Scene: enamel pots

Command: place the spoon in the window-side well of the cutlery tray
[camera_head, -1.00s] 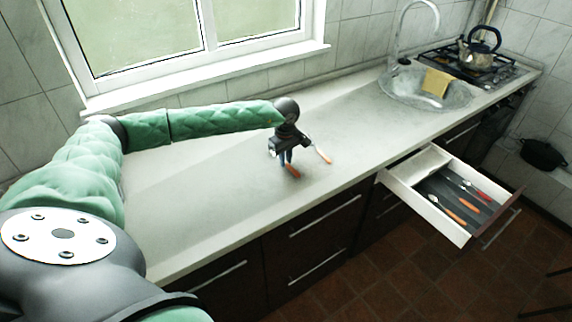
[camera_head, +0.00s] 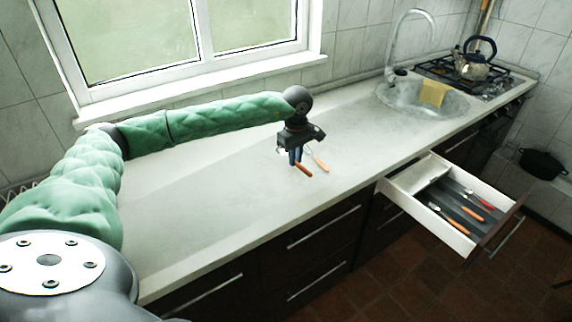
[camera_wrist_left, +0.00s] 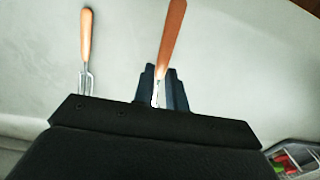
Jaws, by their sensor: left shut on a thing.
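My left gripper (camera_head: 296,158) is shut on a utensil with an orange handle, taken to be the spoon (camera_head: 303,169). In the left wrist view the handle of the spoon (camera_wrist_left: 172,38) points up and away from the fingers, and its metal end is hidden between and behind them. Whether it touches the counter I cannot tell. The cutlery tray (camera_head: 452,196) is dark grey, with long wells, in the open drawer (camera_head: 440,232) at right. Cutlery with orange and red handles lies in it. My gripper is well left of the tray, above the counter.
A fork (camera_wrist_left: 87,50) with an orange handle lies on the counter (camera_head: 235,195) beside the gripper. The sink (camera_head: 400,100), tap and a kettle (camera_head: 474,62) are at the back right. A container with red and green things shows at the lower right of the wrist view.

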